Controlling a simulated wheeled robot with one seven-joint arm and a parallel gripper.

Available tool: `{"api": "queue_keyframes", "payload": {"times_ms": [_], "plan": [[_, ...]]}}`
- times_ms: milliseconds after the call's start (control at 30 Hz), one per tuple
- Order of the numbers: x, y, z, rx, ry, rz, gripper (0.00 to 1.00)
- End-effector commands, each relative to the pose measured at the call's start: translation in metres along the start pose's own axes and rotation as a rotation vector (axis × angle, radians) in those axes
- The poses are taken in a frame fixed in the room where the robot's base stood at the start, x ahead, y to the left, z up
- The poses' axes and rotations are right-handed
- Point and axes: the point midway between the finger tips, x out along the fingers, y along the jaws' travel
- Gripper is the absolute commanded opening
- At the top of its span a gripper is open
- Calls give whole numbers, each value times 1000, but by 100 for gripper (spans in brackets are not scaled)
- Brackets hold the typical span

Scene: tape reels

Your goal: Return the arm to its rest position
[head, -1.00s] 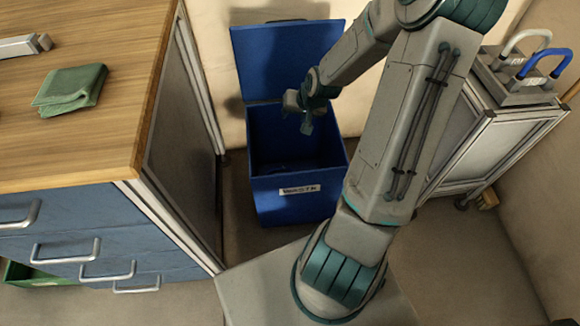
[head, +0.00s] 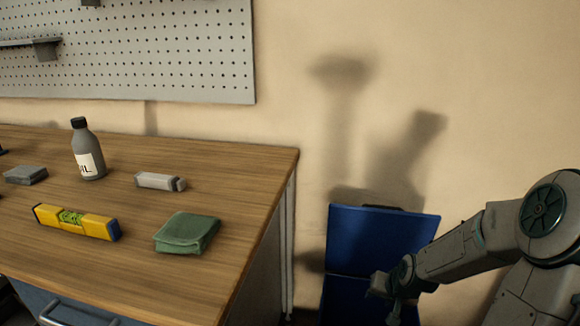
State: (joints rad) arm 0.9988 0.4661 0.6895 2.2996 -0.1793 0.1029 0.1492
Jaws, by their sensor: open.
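My arm reaches in from the right in the head view. My gripper (head: 394,312) is at the lower edge of the picture, in front of the blue bin (head: 380,242) with its raised lid. The jaws look empty, and their tips are partly cut off by the picture's edge. The inside of the bin is mostly out of view.
The wooden workbench (head: 130,225) on the left holds a green cloth (head: 187,232), a yellow level (head: 77,222), an oil bottle (head: 88,152), a grey-white block (head: 160,181) and a dark grey block (head: 26,174). A pegboard (head: 130,55) hangs behind. Wall space above the bin is clear.

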Motion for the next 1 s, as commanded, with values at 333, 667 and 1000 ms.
{"api": "queue_keyframes", "payload": {"times_ms": [333,667,1000], "plan": [[-148,-60,6,-209,-104,189,41],[-302,-116,26,-319,-131,248,41],[-411,-150,62,-378,-159,166,41]]}}
